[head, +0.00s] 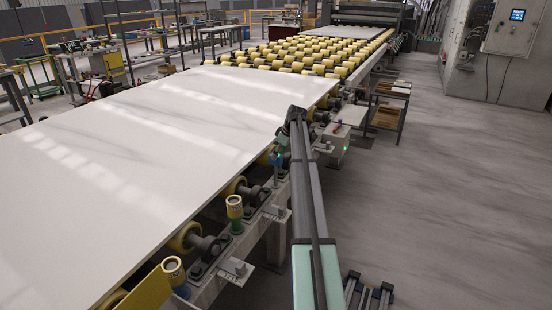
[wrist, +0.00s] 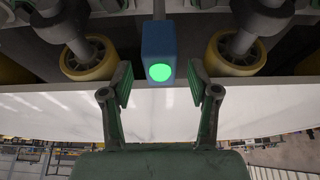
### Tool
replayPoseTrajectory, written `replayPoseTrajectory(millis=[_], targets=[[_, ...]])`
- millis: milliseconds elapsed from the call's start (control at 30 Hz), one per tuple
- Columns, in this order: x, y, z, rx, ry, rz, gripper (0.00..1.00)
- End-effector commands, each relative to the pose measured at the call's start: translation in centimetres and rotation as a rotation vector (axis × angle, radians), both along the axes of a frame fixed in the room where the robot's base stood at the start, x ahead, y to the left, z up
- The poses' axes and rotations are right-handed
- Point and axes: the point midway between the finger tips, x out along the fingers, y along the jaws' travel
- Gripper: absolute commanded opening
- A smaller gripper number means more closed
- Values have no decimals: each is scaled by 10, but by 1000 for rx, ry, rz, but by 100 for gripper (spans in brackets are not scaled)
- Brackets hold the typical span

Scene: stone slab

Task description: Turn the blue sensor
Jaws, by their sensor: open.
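The blue sensor (wrist: 151,40) is a small blue block with a round, lit green face, near the top centre of the wrist view. It also shows small in the head view (head: 276,160), at the slab's right edge below the end of my arm. My gripper (wrist: 160,84) is open and empty in the wrist view. Its two dark green fingers stand left and right of the sensor's line, and the sensor shows between and beyond the tips. No contact with it shows. In the head view my gripper (head: 284,136) is small and partly hidden by the arm.
A large white stone slab (head: 130,120) lies on the roller conveyor. Yellow rollers (wrist: 233,52) flank the sensor in the wrist view. A grey box (head: 335,141) is mounted on the frame farther along. The grey floor (head: 450,200) at right is mostly clear.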

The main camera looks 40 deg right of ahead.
Motion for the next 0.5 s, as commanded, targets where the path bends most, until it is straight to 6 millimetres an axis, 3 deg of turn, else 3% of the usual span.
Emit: replayPoseTrajectory(millis=[300, 500], targets=[[-21, -10, 57, -1, -1, 1, 60], [-28, -14, 77, 0, 0, 1, 60]])
